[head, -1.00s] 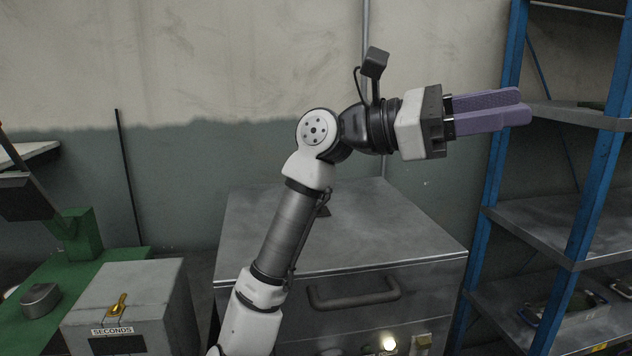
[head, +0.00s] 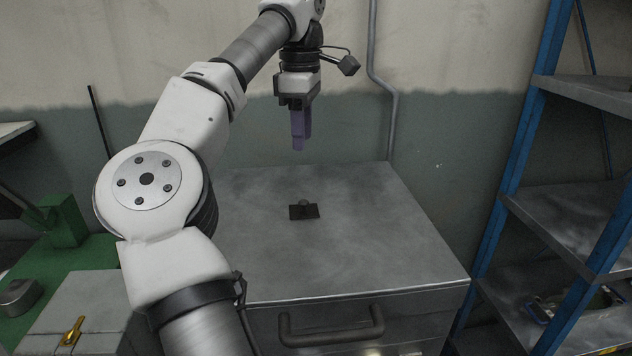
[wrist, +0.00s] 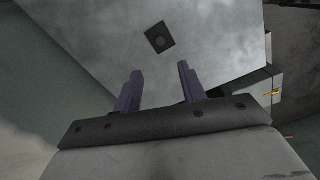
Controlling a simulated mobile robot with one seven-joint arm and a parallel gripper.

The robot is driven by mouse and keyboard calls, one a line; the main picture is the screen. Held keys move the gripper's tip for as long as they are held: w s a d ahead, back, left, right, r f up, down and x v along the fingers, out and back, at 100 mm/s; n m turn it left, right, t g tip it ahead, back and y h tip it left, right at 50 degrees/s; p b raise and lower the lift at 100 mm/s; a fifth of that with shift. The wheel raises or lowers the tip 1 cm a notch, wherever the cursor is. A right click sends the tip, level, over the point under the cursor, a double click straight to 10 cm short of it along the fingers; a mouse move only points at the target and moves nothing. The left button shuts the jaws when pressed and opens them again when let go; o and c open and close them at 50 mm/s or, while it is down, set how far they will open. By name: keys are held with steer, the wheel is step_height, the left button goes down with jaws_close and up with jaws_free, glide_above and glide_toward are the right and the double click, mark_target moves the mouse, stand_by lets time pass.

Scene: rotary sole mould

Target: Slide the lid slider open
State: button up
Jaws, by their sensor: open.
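Whether an opening lies under the slider plate cannot be seen.
A handle (head: 332,328) is on the cabinet front. A grey box with a brass latch (head: 72,332) and a green machine (head: 62,222) stand at left. A blue-posted shelf rack (head: 520,150) stands at right. The cabinet top around the slider is clear.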

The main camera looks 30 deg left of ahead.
mark_target(304, 201)
step_height(304, 201, down, 14)
steer(key=shift+s+r, duration=0.1)
stand_by(0.4)
steer(key=shift+c, duration=0.4)
jaws_close()
